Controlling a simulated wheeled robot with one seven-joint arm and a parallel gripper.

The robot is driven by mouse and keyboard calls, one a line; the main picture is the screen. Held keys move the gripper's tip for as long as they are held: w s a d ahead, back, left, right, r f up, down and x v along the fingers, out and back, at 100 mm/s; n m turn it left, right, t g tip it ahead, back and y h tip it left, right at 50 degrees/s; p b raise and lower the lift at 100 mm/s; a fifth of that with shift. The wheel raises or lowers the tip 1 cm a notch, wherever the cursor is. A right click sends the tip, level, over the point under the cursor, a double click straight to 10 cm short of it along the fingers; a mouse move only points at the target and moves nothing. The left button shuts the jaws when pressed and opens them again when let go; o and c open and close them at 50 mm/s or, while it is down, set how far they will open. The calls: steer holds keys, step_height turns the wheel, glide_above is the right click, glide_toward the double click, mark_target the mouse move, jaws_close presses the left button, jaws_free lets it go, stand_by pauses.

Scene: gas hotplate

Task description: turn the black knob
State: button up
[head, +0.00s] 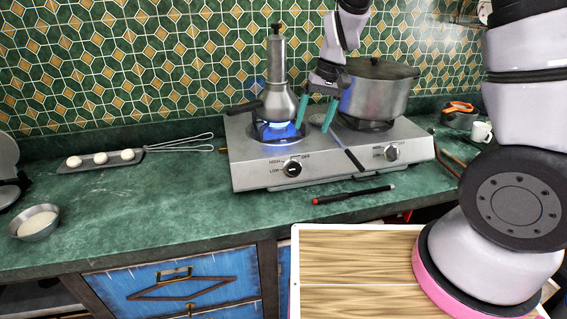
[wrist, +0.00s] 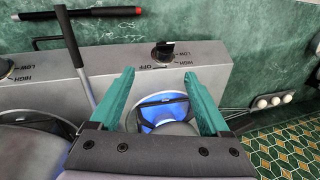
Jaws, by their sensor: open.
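The black knob (head: 292,168) is on the front face of the silver hotplate (head: 256,176), left side, between HIGH, LOW and OFF marks. It also shows upright in the wrist view (wrist: 165,50), beyond my fingertips. A second knob (head: 391,153) is on the right of the front face; it is partly cut off at the left edge of the wrist view (wrist: 5,68). My gripper (head: 312,129) has teal fingers, open and empty, above the hotplate between the two burners, behind and apart from the black knob. The left burner has a blue flame (head: 277,131).
A metal pot with a long neck (head: 279,98) stands on the lit burner, its dark handle pointing left. A large lidded pot (head: 378,92) stands on the right burner. A utensil (head: 347,150) lies across the hotplate. A red-and-black tool (head: 352,195) lies on the green counter in front.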

mark_target(295, 167)
steer(key=shift+n, duration=0.3)
steer(key=x, duration=1.4)
steer(key=shift+s+a+r, duration=0.1)
steer(key=shift+s+a, duration=0.05)
steer(key=shift+a, duration=0.25)
jaws_close()
